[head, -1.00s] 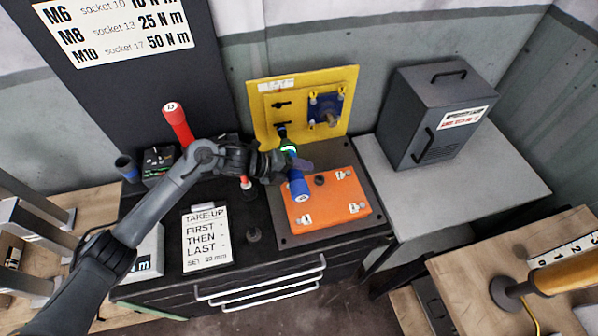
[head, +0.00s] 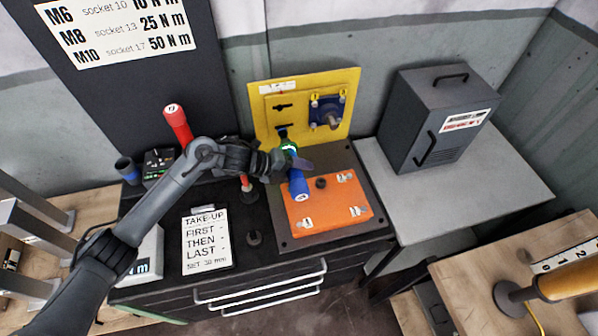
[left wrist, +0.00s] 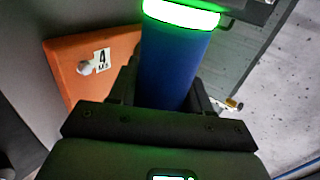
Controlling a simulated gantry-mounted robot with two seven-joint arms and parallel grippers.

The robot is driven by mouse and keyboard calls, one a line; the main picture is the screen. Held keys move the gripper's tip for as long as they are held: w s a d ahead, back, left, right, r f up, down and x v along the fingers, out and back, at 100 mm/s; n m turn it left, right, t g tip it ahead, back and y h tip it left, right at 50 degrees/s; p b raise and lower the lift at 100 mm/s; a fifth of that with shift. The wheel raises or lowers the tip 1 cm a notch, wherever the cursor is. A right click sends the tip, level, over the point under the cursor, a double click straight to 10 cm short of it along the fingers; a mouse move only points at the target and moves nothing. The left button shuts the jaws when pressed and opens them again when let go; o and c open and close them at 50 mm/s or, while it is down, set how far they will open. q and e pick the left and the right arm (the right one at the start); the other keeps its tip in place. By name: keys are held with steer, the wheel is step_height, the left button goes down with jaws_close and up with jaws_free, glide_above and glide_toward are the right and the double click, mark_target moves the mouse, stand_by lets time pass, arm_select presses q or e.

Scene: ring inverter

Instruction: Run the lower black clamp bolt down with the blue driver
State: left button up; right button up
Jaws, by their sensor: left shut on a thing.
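My left gripper (head: 284,162) is shut around the blue driver (head: 299,186). The driver's blue handle end points towards me, and a lit green ring glows near its front. Its nose reaches the yellow plate (head: 262,132) at the lower black clamp bolt, which the nose hides. I cannot tell whether the bit is seated on it. The upper black clamp (head: 283,106) shows above. In the left wrist view the blue driver (left wrist: 172,65) stands between the fingers (left wrist: 165,95), with the green ring at the top. My right gripper is not in view.
An orange block (head: 335,208) with numbered bolts lies below the driver. A blue flange unit (head: 326,108) sits right of the clamps. A red-handled tool (head: 178,122) stands behind my arm. A take-up card (head: 207,240) lies in front. The grey bench (head: 420,190) holds a dark cabinet (head: 436,115).

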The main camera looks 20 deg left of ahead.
mark_target(303, 181)
arm_select(q)
steer(key=shift+w+a+r, duration=0.1)
steer(key=shift+w+a, duration=0.15)
steer(key=shift+w, duration=0.1)
steer(key=shift+w+a+b, duration=0.1)
steer(key=shift+b, duration=0.2)
stand_by(0.7)
stand_by(0.7)
stand_by(0.4)
steer(key=shift+s+d+r+p, duration=0.15)
steer(key=shift+s+d+p, duration=0.35)
steer(key=shift+s+p, duration=0.2)
steer(key=shift+s+d+p, duration=0.6)
steer(key=shift+s+d, duration=0.25)
steer(key=shift+s, duration=0.3)
steer(key=shift+s+d, duration=0.15)
steer(key=shift+s, duration=0.05)
